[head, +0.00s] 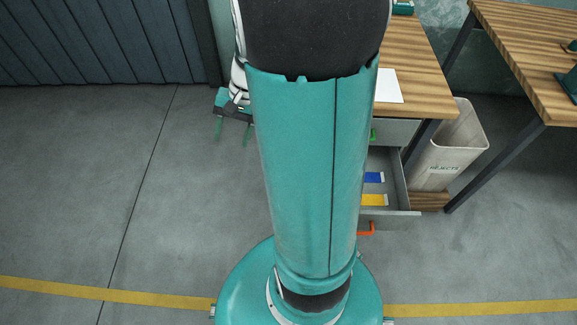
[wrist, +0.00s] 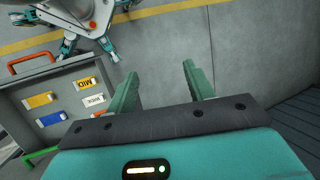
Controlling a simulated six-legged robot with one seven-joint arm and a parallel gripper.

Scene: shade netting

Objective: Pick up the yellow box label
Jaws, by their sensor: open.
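The yellow box label (head: 373,200) lies flat in an open drawer (head: 402,205), in front of a blue label (head: 373,177). In the wrist view the yellow label (wrist: 40,100) is at the left, beside the blue label (wrist: 51,118), with an orange label (wrist: 85,83) and a white label (wrist: 95,100) also there. My gripper (wrist: 160,85) is open and empty over bare floor, to the right of the drawer in that view. In the head view my gripper (head: 231,132) shows left of the desk, partly hidden by my arm, which also covers the drawer's left part.
The wooden desk (head: 420,75) carries a white sheet (head: 388,86). An orange handle (head: 366,230) is on the open drawer, and a green handle (head: 373,135) is above it. A rejects bin (head: 446,150) and a second table (head: 530,60) stand right. Floor at left is clear.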

